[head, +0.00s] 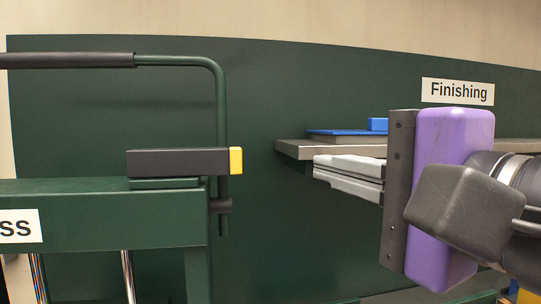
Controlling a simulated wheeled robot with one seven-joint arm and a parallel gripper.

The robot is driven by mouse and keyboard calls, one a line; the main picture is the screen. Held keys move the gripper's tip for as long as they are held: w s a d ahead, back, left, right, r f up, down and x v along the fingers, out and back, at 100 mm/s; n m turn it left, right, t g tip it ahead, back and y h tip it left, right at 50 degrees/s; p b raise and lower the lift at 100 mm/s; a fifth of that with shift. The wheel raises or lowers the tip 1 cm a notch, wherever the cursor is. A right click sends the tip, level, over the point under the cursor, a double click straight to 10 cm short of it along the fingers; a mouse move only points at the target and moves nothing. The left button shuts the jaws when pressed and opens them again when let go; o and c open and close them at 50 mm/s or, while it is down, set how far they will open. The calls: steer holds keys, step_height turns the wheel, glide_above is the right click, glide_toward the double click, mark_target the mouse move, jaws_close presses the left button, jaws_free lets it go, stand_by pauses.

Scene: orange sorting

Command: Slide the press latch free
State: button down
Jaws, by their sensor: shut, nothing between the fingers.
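The press latch is a dark grey bar (178,162) with a yellow end (236,160), lying level on the green press body (110,218) at the left. The green press handle (222,110), with a black grip (66,61), runs down behind the latch near its yellow end. My gripper (318,168) is at the right, its two pale fingers pointing left and shut with nothing between them. It is apart from the latch, with a clear gap between the fingertips and the yellow end.
A grey shelf (292,148) sits behind my gripper, with a blue tray (345,134) and a small blue block (377,124) on it. A "Finishing" sign (458,92) hangs on the dark green panel (310,75). The space between latch and fingertips is free.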

steer(key=w+a+p, duration=0.7)
steer(key=a+p, duration=0.2)
steer(key=p, duration=0.5)
steer(key=shift+w, duration=0.3)
stand_by(0.3)
